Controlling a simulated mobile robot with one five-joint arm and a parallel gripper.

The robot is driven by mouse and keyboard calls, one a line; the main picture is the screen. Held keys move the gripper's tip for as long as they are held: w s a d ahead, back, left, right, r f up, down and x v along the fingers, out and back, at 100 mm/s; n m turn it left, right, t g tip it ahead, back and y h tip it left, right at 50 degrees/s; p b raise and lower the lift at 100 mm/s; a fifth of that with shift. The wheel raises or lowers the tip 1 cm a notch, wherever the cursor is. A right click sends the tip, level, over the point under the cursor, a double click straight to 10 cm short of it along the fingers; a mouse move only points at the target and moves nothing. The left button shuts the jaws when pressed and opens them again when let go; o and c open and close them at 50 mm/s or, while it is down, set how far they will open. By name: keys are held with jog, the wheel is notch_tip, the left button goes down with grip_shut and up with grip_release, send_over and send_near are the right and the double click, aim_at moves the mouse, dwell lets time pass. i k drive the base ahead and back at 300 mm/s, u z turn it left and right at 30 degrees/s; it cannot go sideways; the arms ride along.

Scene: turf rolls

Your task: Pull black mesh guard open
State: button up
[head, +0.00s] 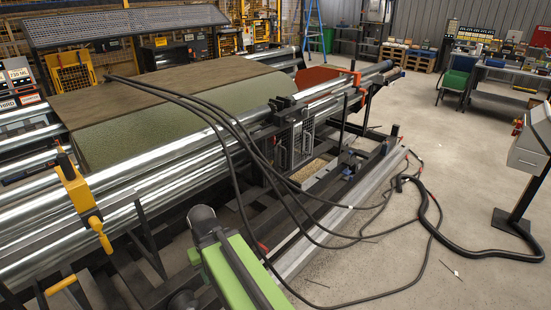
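A black mesh guard (283,151) stands upright on the near side of the roller machine, around the middle of the picture. It has a dark frame with a fine grid, and a lighter-edged panel stands just right of it. Black hoses pass in front of and beside it. Whether it is latched or ajar I cannot tell. My green arm (240,272) rises from the bottom edge, with a dark rounded joint, below and left of the guard and apart from it. No gripper fingers show.
The machine has long shiny rollers (150,150) and a green turf roll (190,112). Black hoses (440,235) loop over the machine and floor. A grey control pedestal (530,150) stands at the right. Concrete floor (440,130) is mostly clear between pedestal and machine.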

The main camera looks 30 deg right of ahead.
aim_at(280, 146)
jog(key=z, duration=0.05)
jog(key=i, duration=1)
jog(key=u, duration=0.1)
